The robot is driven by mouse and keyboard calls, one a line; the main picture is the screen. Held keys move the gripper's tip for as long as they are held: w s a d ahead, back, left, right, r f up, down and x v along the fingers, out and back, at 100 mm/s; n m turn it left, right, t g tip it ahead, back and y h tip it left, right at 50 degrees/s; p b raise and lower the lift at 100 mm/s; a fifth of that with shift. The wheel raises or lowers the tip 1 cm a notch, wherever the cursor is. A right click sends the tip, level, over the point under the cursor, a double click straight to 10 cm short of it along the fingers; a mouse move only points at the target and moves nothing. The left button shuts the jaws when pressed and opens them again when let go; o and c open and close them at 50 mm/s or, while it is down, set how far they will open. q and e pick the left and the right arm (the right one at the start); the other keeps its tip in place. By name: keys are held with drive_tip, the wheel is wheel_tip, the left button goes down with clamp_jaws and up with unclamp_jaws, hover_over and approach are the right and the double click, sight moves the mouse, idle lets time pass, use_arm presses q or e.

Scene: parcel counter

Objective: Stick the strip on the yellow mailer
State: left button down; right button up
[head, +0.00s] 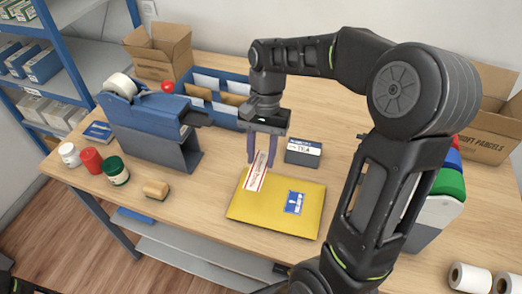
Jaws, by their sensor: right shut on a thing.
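The yellow mailer (268,217) lies flat on the wooden counter, with a blue and white label (295,202) on its right part. My right gripper (261,162) points down over the mailer's far left part. It is shut on the strip (256,178), a white piece with red edges and red print. The strip hangs tilted from the fingers, its lower end at or just above the mailer; I cannot tell whether it touches. My left gripper is not in view.
A blue tape dispenser (150,125) stands left of the mailer. A small dark box (303,151) sits just behind the mailer. Several jars (91,160) and a tan block (156,189) are at left. White rolls (469,278) lie at the front right.

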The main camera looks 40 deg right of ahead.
sight(263, 155)
drive_tip(key=shift+f, duration=0.1)
wheel_tip(263, 155, down, 6)
drive_tip(key=b, duration=0.5)
drive_tip(key=shift+f+b, duration=0.85)
drive_tip(key=shift+f, duration=0.55)
drive_tip(key=o, duration=0.9)
drive_tip(key=shift+c, duration=0.2)
drive_tip(key=shift+r, duration=0.15)
drive_tip(key=shift+p+v, duration=2.4)
drive_tip(key=shift+v, duration=0.25)
